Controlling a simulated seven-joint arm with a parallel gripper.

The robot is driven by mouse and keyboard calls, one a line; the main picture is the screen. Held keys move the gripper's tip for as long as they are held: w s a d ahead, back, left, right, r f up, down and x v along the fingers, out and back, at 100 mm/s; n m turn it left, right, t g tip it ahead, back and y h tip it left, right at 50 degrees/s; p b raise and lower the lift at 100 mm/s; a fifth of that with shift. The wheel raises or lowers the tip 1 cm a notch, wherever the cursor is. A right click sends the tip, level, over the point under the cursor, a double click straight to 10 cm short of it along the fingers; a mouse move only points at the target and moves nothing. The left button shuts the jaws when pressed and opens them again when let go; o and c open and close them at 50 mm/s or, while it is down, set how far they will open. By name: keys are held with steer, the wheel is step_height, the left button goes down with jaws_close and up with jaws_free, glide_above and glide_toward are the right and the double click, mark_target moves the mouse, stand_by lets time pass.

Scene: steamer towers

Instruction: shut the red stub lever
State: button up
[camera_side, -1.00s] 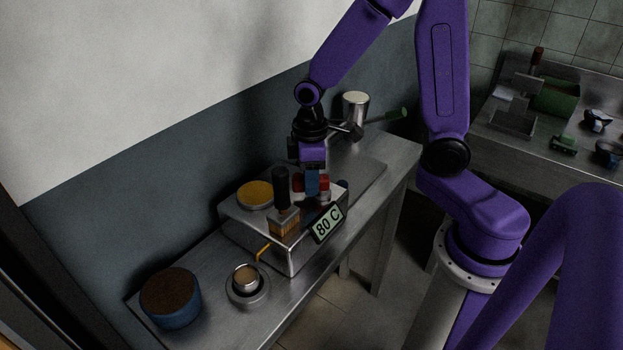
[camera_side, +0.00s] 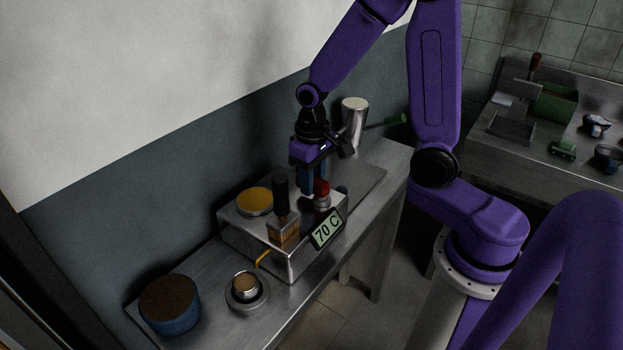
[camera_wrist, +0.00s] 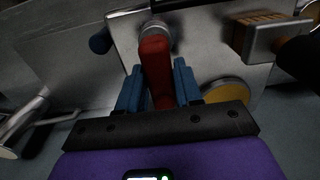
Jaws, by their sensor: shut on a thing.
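The red stub lever (camera_side: 323,187) sits on a round metal fitting at the right part of the steel machine's (camera_side: 265,238) top. In the wrist view the red lever (camera_wrist: 155,62) lies between the two blue fingers of my gripper (camera_wrist: 158,72), pointing back toward the palm. My gripper (camera_side: 316,184) reaches down from above and is shut on the lever. In the side view the fingers partly hide the lever. A display (camera_side: 326,229) on the machine's front reads 70 C.
A black-handled part (camera_side: 281,192) and a yellow disc (camera_side: 255,201) are to the left on the machine. A metal jug (camera_side: 354,120) stands behind.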

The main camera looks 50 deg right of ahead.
stand_by(0.5)
steer(key=o, duration=1)
steer(key=shift+c, duration=0.2)
steer(key=shift+r, duration=0.15)
step_height(320, 180, up, 17)
steer(key=shift+r, duration=0.1)
